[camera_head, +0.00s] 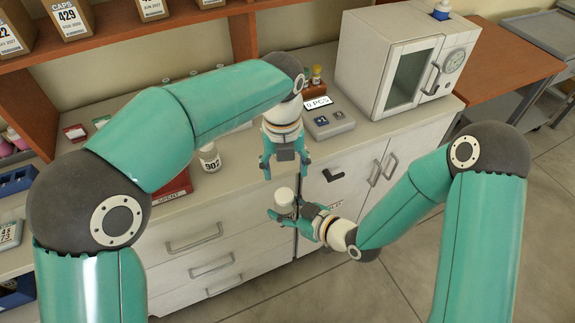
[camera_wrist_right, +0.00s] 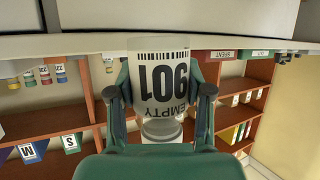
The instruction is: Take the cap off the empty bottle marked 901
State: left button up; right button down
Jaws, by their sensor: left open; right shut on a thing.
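The bottle marked 901 (camera_wrist_right: 163,75) shows in the right wrist view, its label reading 901 and EMPTY upside down in the picture. In the head view it is the small pale bottle (camera_head: 284,200), held off the counter in front of the cabinet, with a white top. My right gripper (camera_head: 281,214) is shut around the bottle; its fingers stand on either side of it in the wrist view. My left gripper (camera_head: 285,170) is open and empty, pointing down just above the bottle's top, apart from it. The cap's edge is too small to make out.
A bottle marked 902 (camera_head: 210,158) stands on the counter near a red SPENT tray (camera_head: 176,190). A counting device showing 0 PCS (camera_head: 329,120) and the incubator (camera_head: 395,65) stand to the right. Boxes of caps (camera_head: 70,18) are on the shelf. Drawers lie below the counter edge.

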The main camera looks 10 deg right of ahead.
aim_at(289, 191)
pick_arm(q)
jog(key=shift+s+d+r, duration=0.15)
jog(key=shift+s+r, duration=0.05)
jog(key=shift+f+m, duration=0.2)
jog(key=shift+m, duration=0.1)
notch_tip(289, 191, down, 7)
jog(key=shift+d+f, duration=0.15)
